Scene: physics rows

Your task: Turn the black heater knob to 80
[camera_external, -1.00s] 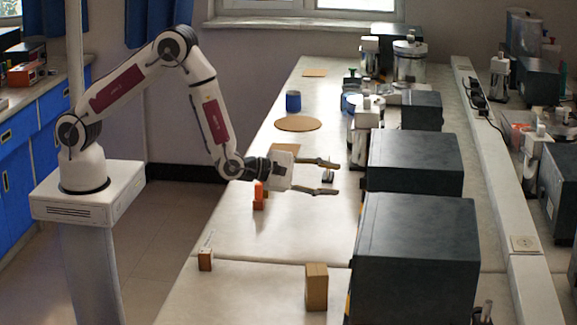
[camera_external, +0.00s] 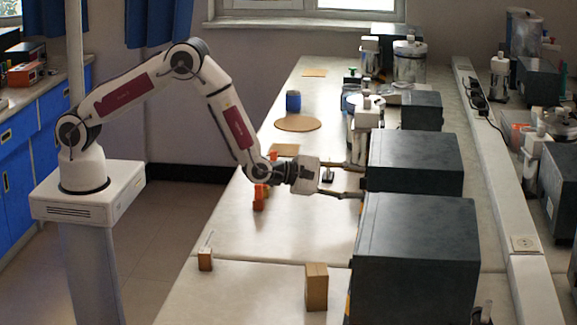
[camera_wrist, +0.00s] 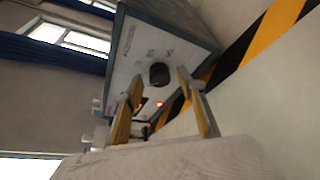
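The black heater knob (camera_wrist: 159,73) is a round dark knob on the pale front panel of a dark box in the wrist view. In the external view the dark box (camera_external: 415,160) stands on the bench and its knob face is turned away. My gripper (camera_external: 355,180) is open, its fingers pointing right at the front of this box. In the wrist view the two fingers of my gripper (camera_wrist: 160,83) lie apart, one to each side of the knob. I cannot tell whether they touch it. No number on the dial is readable.
A larger dark box (camera_external: 415,255) stands nearer on the bench, and a smaller one (camera_external: 421,110) behind. An orange object (camera_external: 260,197) is below my wrist. Wooden blocks (camera_external: 316,287) and a glass-and-metal device (camera_external: 364,125) are nearby. The left bench surface is mostly clear.

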